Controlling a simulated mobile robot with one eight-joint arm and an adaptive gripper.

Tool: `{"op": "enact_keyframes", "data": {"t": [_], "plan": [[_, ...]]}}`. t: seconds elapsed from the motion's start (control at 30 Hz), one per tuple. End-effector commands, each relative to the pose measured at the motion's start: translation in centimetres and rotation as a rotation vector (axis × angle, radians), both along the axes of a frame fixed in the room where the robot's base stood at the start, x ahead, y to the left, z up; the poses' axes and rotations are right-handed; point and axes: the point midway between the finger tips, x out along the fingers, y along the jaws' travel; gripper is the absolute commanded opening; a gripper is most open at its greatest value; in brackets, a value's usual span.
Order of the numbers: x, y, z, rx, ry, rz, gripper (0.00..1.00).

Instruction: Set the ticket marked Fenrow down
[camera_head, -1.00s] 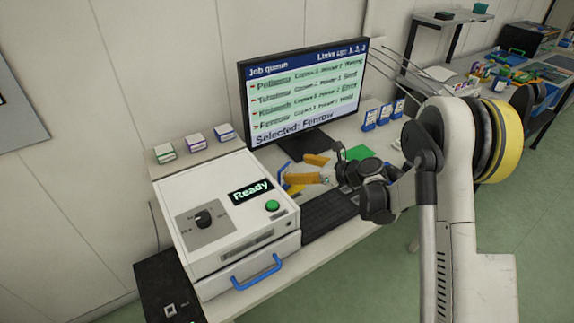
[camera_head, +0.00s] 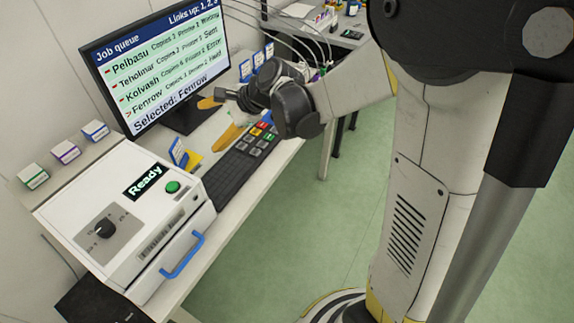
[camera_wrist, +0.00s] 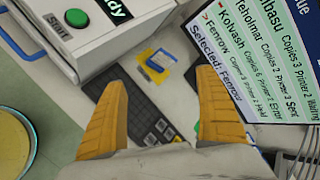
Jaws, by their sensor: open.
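A small blue-and-white ticket (camera_head: 177,151) stands on a yellow pad (camera_head: 193,166) on the desk, between the printer and the monitor. Its lettering is too small to read. The wrist view shows the ticket (camera_wrist: 159,61) on the yellow pad (camera_wrist: 145,78), ahead of my fingertips. My gripper (camera_head: 218,119) is open, with its two orange fingers apart and nothing between them. It hangs above the desk near the keyboard, clear of the ticket. The monitor (camera_head: 155,65) reads "Selected: Fenrow", with a mark beside the Fenrow row.
A white printer (camera_head: 135,215) showing "Ready" has a green button, a dial and a blue-handled drawer. The keyboard (camera_head: 235,170) lies along the desk's front edge. Three blue-and-white tickets (camera_head: 258,62) stand right of the monitor. Several small boxes (camera_head: 66,152) sit behind the printer.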

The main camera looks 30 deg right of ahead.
Motion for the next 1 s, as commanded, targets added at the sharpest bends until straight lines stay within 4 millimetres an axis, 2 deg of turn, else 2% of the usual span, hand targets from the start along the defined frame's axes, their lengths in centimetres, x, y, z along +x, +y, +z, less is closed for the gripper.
{"op": "enact_keyframes", "data": {"t": [0.03,0.2,0.4,0.5,0.6,0.7,1.0], "plan": [[-2.1,-0.4,1.2,-0.096,-0.045,0.055,0.84],[-9.0,-2.7,3.9,-0.466,-0.203,0.291,0.84],[-17.2,-6.1,4.8,-0.888,-0.341,0.608,0.84],[-20.4,-7.7,4.7,-1.059,-0.384,0.756,0.84],[-22.6,-8.9,4.4,-1.184,-0.41,0.87,0.84],[-23.8,-9.7,4.1,-1.258,-0.421,0.941,0.84],[-24.3,-10.0,4.0,-1.293,-0.427,0.976,0.84]]}}
